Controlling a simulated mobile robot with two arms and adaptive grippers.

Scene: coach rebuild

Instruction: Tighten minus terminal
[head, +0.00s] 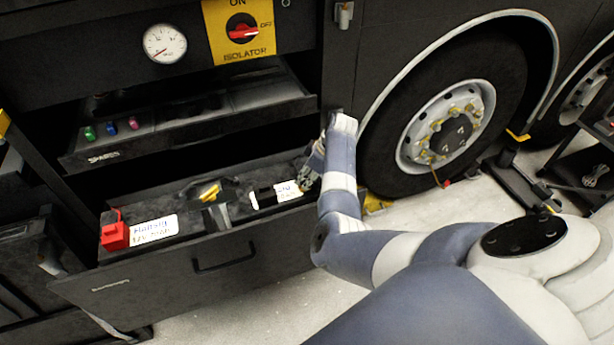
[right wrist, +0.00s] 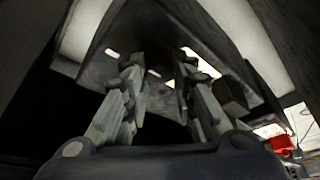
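The open battery drawer (head: 190,262) holds two dark batteries with white labels. The left battery label (head: 154,229) sits beside a red terminal cover (head: 115,232). The right battery label (head: 287,191) lies just left of my right gripper (head: 308,174), which is over the drawer's right end. In the right wrist view my right gripper (right wrist: 161,72) has its fingers apart, with nothing visible gripped between them. The minus terminal cannot be made out; it may be hidden by my gripper. A red part (right wrist: 283,146) shows at lower right there. My left gripper is not in view.
A yellow-handled item (head: 210,192) stands between the batteries. Above are the spares tray (head: 190,128) with small coloured pieces, a gauge (head: 165,43) and the isolator switch (head: 242,29). A wheel (head: 445,125) is right of my arm. Light floor lies in front.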

